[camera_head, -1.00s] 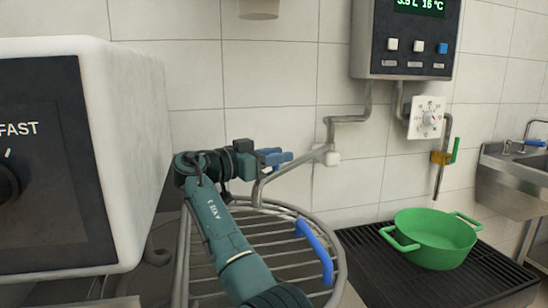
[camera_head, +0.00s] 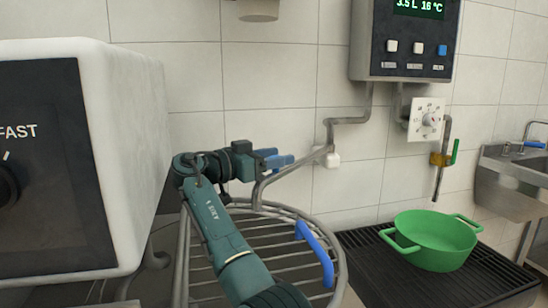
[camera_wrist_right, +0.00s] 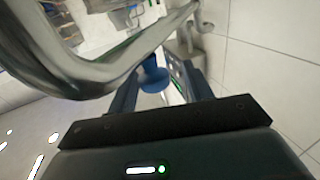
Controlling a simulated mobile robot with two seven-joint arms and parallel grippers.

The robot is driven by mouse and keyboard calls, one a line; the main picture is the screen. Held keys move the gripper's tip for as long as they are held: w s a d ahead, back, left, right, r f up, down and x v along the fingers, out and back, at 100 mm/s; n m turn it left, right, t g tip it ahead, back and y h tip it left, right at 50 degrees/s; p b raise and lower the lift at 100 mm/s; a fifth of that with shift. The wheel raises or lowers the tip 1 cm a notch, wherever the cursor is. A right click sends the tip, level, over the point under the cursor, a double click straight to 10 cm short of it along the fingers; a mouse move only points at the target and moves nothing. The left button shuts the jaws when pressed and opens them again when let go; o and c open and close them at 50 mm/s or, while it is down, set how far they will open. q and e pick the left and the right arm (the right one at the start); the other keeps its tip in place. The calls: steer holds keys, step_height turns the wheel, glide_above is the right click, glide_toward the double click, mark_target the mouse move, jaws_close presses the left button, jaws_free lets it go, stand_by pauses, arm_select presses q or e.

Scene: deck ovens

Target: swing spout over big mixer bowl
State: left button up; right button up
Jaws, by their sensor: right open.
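The spout (camera_head: 294,168) is a grey metal pipe. It runs from a white wall joint toward the left, and its free end bends down at the back of the round wire guard (camera_head: 268,246) over the big mixer bowl. The bowl itself is mostly hidden under the guard. My right gripper (camera_head: 278,159) is open beside the spout, just left of and above its pipe. In the right wrist view the pipe (camera_wrist_right: 95,80) crosses the upper left, outside the open fingers (camera_wrist_right: 160,92). A blue piece (camera_wrist_right: 154,76) shows between the fingers. My left gripper is not in view.
The white mixer head (camera_head: 125,140) stands close on the left. The guard has a blue handle (camera_head: 315,252). A green pot (camera_head: 432,240) sits on a black grate (camera_head: 385,278) at right. A water meter box (camera_head: 408,58) and dial (camera_head: 428,119) are on the wall.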

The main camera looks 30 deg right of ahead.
step_height(320, 180, up, 10)
steer(key=shift+p, duration=0.65)
